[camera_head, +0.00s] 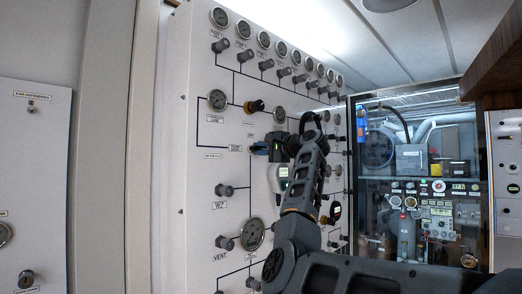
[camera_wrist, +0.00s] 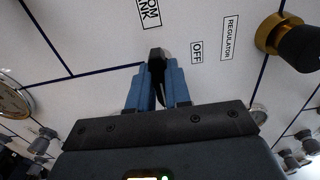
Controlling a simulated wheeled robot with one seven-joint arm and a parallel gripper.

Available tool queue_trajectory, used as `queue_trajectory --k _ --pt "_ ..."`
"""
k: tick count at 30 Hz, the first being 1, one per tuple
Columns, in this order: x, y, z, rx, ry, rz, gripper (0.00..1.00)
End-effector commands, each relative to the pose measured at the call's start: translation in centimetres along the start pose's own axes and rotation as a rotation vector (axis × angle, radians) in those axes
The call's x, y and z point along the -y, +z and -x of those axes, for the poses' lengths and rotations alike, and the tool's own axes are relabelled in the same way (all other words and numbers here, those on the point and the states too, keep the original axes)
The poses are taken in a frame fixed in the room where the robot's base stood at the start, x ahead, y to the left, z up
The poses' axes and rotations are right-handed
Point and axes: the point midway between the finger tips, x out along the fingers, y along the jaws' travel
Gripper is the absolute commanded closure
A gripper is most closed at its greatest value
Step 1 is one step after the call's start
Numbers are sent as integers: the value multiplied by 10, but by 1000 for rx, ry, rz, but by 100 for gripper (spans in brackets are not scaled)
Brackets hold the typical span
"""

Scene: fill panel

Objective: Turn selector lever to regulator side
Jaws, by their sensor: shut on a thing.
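The selector lever (camera_wrist: 156,55) is a small black handle on the white panel (camera_wrist: 90,35). In the wrist view its dark end shows between and just beyond the blue fingertips of my gripper (camera_wrist: 158,88), which is shut on it. Printed labels reading OFF (camera_wrist: 196,52) and REGULATOR (camera_wrist: 230,37) lie to the right of the lever, and a partly cut-off label ending in NK (camera_wrist: 149,12) lies above it. In the head view my gripper (camera_head: 258,148) reaches the panel's middle from the right; the lever is hidden there.
A black knob with a brass collar (camera_wrist: 293,45) sticks out right of the labels; it shows above my gripper in the head view (camera_head: 255,106). Gauges (camera_head: 218,99) and several dark valve knobs (camera_head: 225,190) stud the panel around my arm. A glazed cabinet (camera_head: 420,180) stands at right.

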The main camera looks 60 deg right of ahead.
Motion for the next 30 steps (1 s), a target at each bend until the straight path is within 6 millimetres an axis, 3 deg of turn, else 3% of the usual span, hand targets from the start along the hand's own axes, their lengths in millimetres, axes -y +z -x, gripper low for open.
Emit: queue_trajectory --k 3,4,12,22,30 --pt "-3 0 0 1 5 -4 100" --pt "-3 0 0 1 5 -4 81" --pt "-2 0 0 0 2 -1 56" --pt "-2 -1 7 0 1 0 56" --pt "-4 -2 50 -3 0 1 56"
